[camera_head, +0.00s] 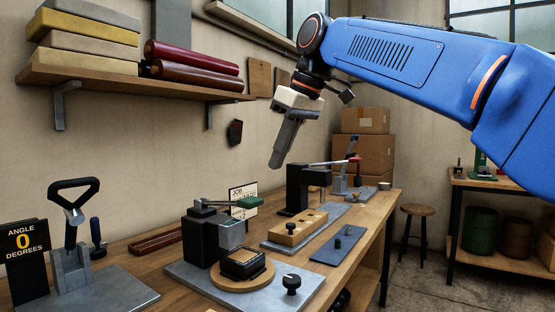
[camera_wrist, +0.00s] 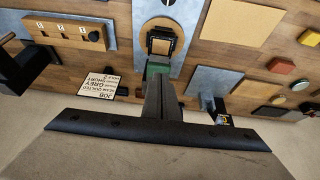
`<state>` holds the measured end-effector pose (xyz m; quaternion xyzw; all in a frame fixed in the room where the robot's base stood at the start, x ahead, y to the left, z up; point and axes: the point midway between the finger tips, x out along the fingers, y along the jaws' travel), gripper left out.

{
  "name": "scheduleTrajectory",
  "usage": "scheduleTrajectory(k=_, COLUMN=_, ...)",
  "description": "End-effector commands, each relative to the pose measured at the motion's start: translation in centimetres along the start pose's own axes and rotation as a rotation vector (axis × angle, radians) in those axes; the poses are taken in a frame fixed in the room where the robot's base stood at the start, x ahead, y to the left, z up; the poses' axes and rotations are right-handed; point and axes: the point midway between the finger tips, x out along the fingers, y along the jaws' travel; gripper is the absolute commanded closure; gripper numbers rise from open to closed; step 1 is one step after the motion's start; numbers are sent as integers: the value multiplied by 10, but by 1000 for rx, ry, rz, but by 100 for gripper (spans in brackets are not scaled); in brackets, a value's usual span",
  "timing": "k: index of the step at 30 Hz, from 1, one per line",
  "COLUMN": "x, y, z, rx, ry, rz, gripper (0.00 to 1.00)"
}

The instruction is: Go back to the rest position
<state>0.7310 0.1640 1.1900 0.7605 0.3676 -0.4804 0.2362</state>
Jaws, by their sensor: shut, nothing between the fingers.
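My gripper (camera_head: 277,163) hangs in the air above the workbench (camera_head: 385,208), pointing down and slightly left. Its fingers are together and nothing is between them. In the wrist view the shut fingers (camera_wrist: 162,95) show in the middle, over the bench. My blue arm reaches in from the right side of the head view. The gripper is apart from everything on the bench.
Below stand a clamp press with a green handle (camera_head: 247,202), a round wooden base (camera_head: 243,284), a black-armed fixture (camera_head: 297,190) and a lever tool (camera_head: 72,240) by the angle sign (camera_head: 27,248). A wall shelf (camera_head: 130,85) holds rolls and folded material. A stool (camera_head: 413,222) stands beyond.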

Motion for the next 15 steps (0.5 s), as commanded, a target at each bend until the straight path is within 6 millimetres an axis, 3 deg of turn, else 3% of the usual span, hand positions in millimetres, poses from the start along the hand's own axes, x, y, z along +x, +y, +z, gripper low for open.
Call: scheduleTrajectory(k=15, x=2, y=1, z=7, rx=15, ry=-1, rz=6, gripper=100)
